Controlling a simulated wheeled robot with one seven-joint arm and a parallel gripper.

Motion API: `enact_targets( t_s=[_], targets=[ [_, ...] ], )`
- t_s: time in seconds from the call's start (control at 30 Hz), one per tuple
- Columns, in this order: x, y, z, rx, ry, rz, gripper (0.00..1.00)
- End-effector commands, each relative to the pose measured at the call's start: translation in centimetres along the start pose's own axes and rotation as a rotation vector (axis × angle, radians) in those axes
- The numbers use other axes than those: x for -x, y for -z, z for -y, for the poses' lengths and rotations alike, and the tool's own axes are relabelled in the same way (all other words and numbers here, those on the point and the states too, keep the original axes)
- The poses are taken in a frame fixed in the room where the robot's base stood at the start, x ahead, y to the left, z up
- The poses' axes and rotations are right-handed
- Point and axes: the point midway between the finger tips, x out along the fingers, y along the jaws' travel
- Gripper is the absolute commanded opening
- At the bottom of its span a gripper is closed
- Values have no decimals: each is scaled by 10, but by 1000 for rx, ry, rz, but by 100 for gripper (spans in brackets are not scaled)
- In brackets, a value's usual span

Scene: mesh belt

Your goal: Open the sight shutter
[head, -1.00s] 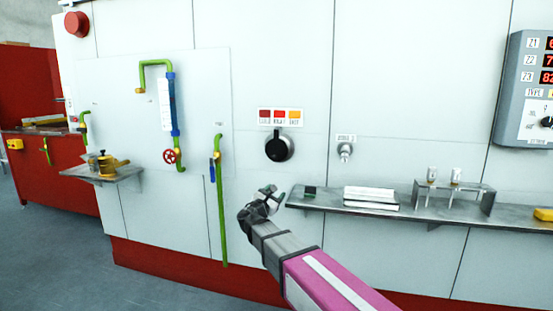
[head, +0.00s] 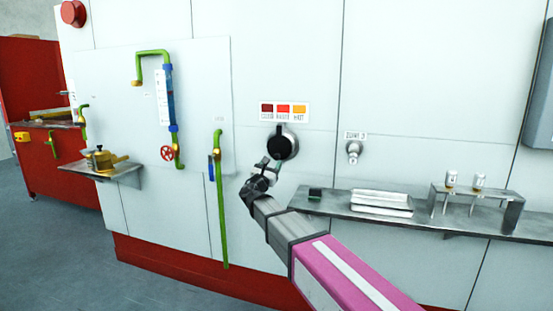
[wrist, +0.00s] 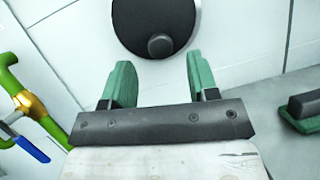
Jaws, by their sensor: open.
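The sight shutter appears as a round black disc (head: 282,146) on the white wall, below a label strip with dark red, red and orange patches (head: 284,112). In the wrist view the black disc (wrist: 150,18) is cut off by the top edge, and a round knob (wrist: 160,45) stands out near its lower rim. My gripper (head: 262,168) is just below and left of the disc in the head view. In the wrist view its two green fingers (wrist: 157,75) are spread apart, with nothing between them; the knob lies beyond the gap, apart from the fingers.
A grey shelf (head: 330,208) runs along the wall at right, holding a small dark green block (head: 315,194), white trays (head: 381,201) and a rack (head: 500,194). A green pipe with a blue-handled valve (head: 219,200) stands left of my gripper. A metal fitting (head: 354,152) sits right of the disc.

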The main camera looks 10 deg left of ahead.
Motion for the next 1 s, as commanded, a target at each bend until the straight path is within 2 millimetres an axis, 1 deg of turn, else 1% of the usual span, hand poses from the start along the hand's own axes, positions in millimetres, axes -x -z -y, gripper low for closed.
enact_targets(
  t_s=[0.03,0.1,0.3,0.43,0.7,0.73,0.77,0.8,0.87,0.9,1.0],
  targets=[
    [-12,1,-1,0,2,1,54],
    [-22,0,-1,0,2,1,54],
    [-43,0,0,-1,2,1,54],
    [-48,0,0,-1,1,0,54],
    [-49,0,0,-1,1,0,54],
    [-49,0,0,-1,1,0,48],
    [-49,0,0,-1,1,0,38],
    [-49,0,0,-1,1,0,25],
    [-49,0,0,-1,1,0,5],
    [-49,0,0,-1,1,0,0],
    [-49,0,0,-1,1,0,0]
  ],
)
